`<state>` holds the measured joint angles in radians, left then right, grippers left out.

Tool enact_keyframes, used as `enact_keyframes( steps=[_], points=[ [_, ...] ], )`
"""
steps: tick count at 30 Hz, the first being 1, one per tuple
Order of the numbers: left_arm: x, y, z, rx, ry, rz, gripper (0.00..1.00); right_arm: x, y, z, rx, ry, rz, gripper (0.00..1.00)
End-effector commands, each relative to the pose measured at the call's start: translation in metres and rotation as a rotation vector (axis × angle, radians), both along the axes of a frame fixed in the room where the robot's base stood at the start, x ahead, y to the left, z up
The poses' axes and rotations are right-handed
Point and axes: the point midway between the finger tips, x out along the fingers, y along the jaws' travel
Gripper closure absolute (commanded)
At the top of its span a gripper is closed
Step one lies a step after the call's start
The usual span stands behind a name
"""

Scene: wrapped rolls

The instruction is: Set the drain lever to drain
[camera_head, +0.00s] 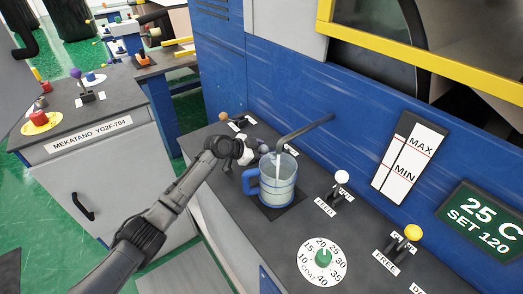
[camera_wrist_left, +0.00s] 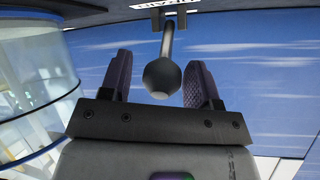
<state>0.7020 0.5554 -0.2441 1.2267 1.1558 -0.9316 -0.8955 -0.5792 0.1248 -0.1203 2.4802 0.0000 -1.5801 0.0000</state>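The drain lever, a grey rod with a dark ball knob (camera_wrist_left: 162,76), stands in the left wrist view below an upside-down label that appears to read DRAIN (camera_wrist_left: 237,4). My left gripper (camera_wrist_left: 158,82) is open, with a dark finger on each side of the knob and gaps visible between. My right gripper is not in view.
A clear jug with a blue handle (camera_head: 277,184) stands close to my left gripper, under a bent grey spout (camera_head: 305,131). An orange-knobbed lever (camera_head: 223,116), a white-knobbed lever (camera_head: 341,177), a yellow-knobbed lever (camera_head: 413,232) and a green dial (camera_head: 323,258) are on the console.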

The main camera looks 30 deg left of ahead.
Motion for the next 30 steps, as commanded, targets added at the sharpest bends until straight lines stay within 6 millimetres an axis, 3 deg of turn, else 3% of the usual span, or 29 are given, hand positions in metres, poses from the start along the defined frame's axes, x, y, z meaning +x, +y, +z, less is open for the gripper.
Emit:
enact_keyframes(
  steps=[13,30],
  points=[
    [-0.006,0.004,0.009,0.000,-0.008,0.000,0.36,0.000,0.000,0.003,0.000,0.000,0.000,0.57],
    [-0.083,0.048,0.058,0.001,-0.006,0.000,0.36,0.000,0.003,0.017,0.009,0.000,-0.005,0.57]
  ],
)
